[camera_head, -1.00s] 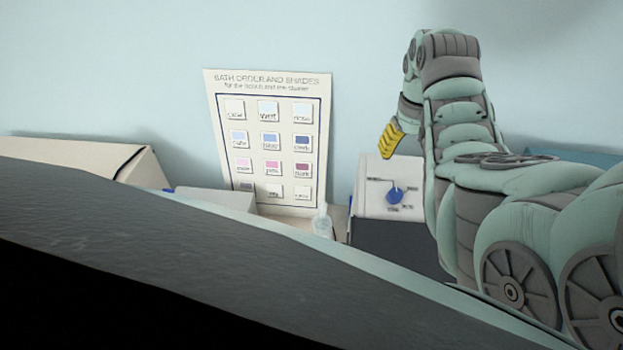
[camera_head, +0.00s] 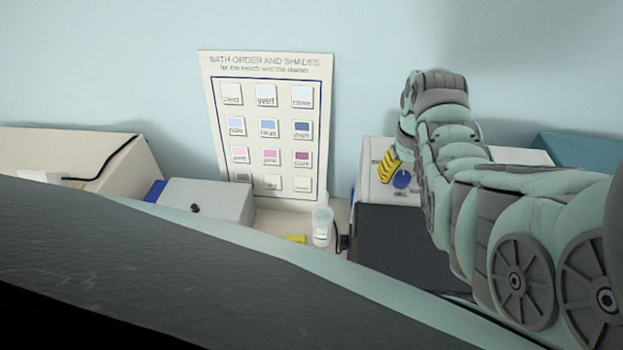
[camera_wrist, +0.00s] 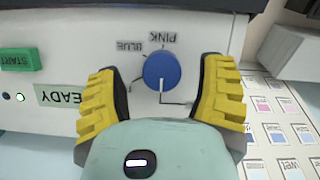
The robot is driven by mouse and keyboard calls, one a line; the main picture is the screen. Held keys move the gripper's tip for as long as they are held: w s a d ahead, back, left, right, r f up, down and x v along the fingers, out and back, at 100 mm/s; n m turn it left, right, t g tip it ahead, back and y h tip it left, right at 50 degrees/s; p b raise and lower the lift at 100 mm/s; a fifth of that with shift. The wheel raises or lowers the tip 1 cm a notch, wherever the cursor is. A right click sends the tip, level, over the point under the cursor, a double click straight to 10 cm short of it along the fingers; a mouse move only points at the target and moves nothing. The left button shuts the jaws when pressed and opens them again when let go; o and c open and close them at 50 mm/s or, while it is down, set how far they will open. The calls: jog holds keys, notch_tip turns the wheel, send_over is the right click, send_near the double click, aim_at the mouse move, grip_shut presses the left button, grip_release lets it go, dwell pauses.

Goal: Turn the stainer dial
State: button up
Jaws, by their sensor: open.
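The stainer dial (camera_wrist: 162,69) is a round blue knob with a white pointer line. In the wrist view it sits on a white panel (camera_wrist: 60,80), near the printed words BLUE and PINK; the white line points toward the bottom of the picture. My gripper (camera_wrist: 163,88) is open, one yellow finger on each side of the dial; I cannot tell if either touches it. In the head view the dial (camera_head: 401,179) shows just right of the yellow finger (camera_head: 388,165), on the white and dark stainer (camera_head: 385,235); my arm hides the stainer's right part.
A green START button (camera_wrist: 21,60) and a READY label (camera_wrist: 62,94) are on the same panel. A bath order poster (camera_head: 268,75) leans against the wall. A clear bottle (camera_head: 322,222), a grey box (camera_head: 210,197) and a yellow item (camera_head: 296,238) stand left of the stainer.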

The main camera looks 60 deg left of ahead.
jog(key=shift+s+f, duration=0.1)
jog(key=shift+f, duration=0.4)
jog(key=shift+o, duration=0.2)
grip_shut()
dwell(0.3)
